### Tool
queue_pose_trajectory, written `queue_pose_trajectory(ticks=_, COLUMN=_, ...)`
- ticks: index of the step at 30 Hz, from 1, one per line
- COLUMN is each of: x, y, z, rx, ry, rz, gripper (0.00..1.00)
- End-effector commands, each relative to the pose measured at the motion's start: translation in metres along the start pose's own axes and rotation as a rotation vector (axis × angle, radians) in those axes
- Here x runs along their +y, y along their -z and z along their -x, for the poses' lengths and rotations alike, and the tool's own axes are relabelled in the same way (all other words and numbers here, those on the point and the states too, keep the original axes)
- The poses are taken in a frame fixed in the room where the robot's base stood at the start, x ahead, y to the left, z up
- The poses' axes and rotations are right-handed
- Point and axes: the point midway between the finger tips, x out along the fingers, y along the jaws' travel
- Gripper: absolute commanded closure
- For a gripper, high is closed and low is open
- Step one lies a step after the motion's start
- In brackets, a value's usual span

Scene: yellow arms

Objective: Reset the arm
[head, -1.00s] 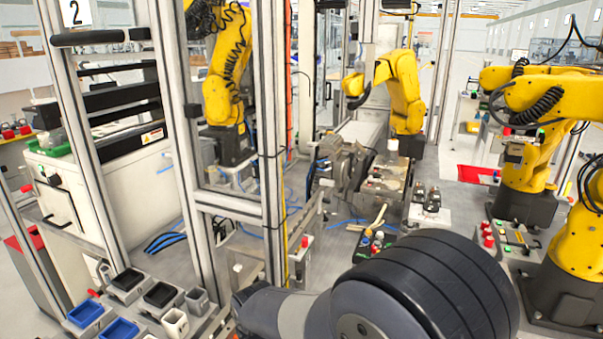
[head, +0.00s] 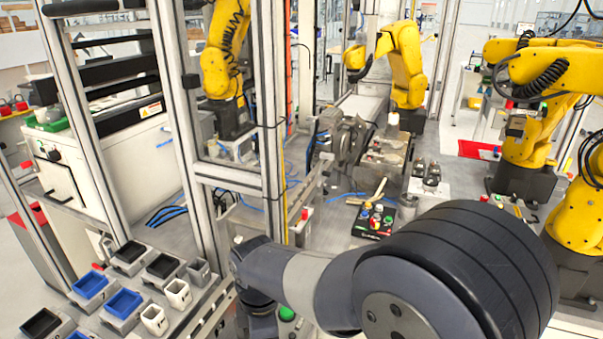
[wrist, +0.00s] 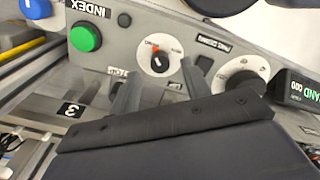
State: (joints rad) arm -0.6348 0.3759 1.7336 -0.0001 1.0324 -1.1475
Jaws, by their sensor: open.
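My gripper (wrist: 160,67) shows in the wrist view with its two grey fingers apart and nothing between them. Behind the fingers is a grey control panel (wrist: 125,40) with a white rotary switch (wrist: 160,60) bearing a red mark. I cannot tell whether the fingers touch the panel. My arm (head: 450,270) fills the lower right of the head view, with its dark end bent down near the bottom middle. The gripper itself is hidden there.
The panel carries a green button (wrist: 85,36) beside an INDEX label, and a second dial (wrist: 245,75). In the head view, trays and cups (head: 125,302) stand at lower left, a metal frame post (head: 272,150) rises in the middle, and yellow arms (head: 545,80) stand right.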

Motion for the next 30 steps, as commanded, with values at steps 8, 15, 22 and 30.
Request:
queue_pose_trajectory(ticks=8, x=0.0, y=0.0, z=-0.033, rx=0.0, ry=0.0, rz=-0.087, gripper=0.55)
queue_pose_trajectory(ticks=15, x=-0.001, y=0.0, z=-0.032, rx=0.0, ry=0.0, rz=-0.279, gripper=0.55)
queue_pose_trajectory(ticks=22, x=-0.001, y=0.0, z=-0.032, rx=0.0, ry=0.0, rz=-0.461, gripper=0.55)
queue_pose_trajectory(ticks=30, x=-0.001, y=0.0, z=-0.032, rx=0.0, ry=0.0, rz=-0.674, gripper=0.55)
